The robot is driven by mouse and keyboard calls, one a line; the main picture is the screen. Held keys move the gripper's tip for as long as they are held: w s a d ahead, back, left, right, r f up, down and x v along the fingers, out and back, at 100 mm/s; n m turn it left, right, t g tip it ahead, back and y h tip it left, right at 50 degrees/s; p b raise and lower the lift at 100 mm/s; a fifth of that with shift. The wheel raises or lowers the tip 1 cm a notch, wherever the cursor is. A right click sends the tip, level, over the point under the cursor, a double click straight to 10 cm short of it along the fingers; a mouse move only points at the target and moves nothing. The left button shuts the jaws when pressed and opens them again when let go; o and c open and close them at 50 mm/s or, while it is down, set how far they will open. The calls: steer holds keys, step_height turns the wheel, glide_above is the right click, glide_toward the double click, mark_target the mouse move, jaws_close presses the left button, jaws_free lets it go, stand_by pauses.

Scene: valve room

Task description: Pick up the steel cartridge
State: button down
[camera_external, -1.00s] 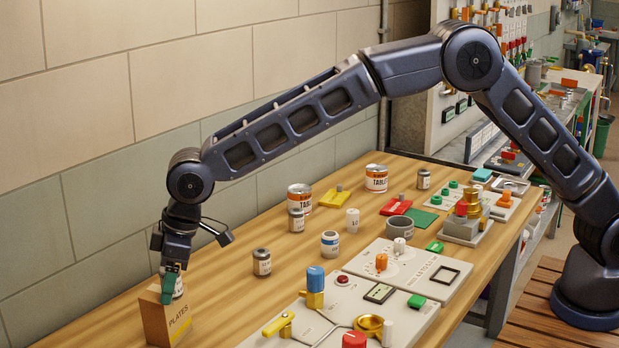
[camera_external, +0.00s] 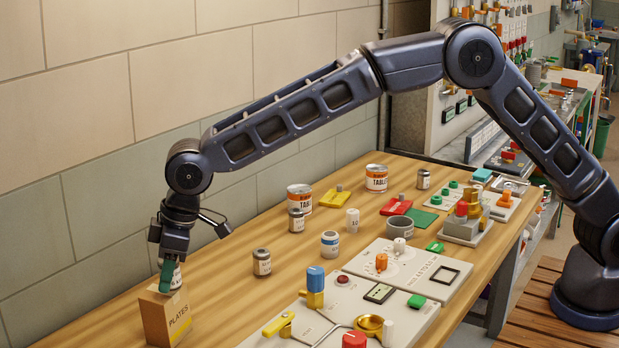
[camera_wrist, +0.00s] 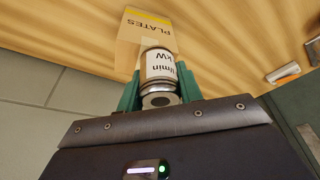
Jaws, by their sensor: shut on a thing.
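The steel cartridge is a short metal cylinder with a white printed label (camera_wrist: 159,65). In the wrist view it lies between the green fingers of my gripper (camera_wrist: 160,90), which is shut on it. In the external view my gripper (camera_external: 168,274) points down at the left end of the bench. Part of the cartridge (camera_external: 176,279) shows beside the fingers there, just above and behind the top of the cardboard box marked PLATES (camera_external: 168,317). The fingers hide the rest. I cannot tell whether the cartridge clears the box.
A similar labelled cylinder (camera_external: 262,262) stands to the right on the wooden bench (camera_external: 215,300). Several cans, coloured parts and a control panel (camera_external: 405,325) fill the bench further right. The tiled wall (camera_external: 60,250) is close on the left.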

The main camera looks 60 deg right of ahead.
step_height(320, 180, up, 17)
glide_above(154, 291)
steer(key=f, duration=1.3)
steer(key=shift+s+d+f, duration=0.1)
steer(key=shift+s+d, duration=0.2)
steer(key=shift+d, duration=0.1)
steer(key=shift+f, duration=2.7)
steer(key=c, duration=0.9)
jaws_free()
steer(key=shift+f, duration=0.15)
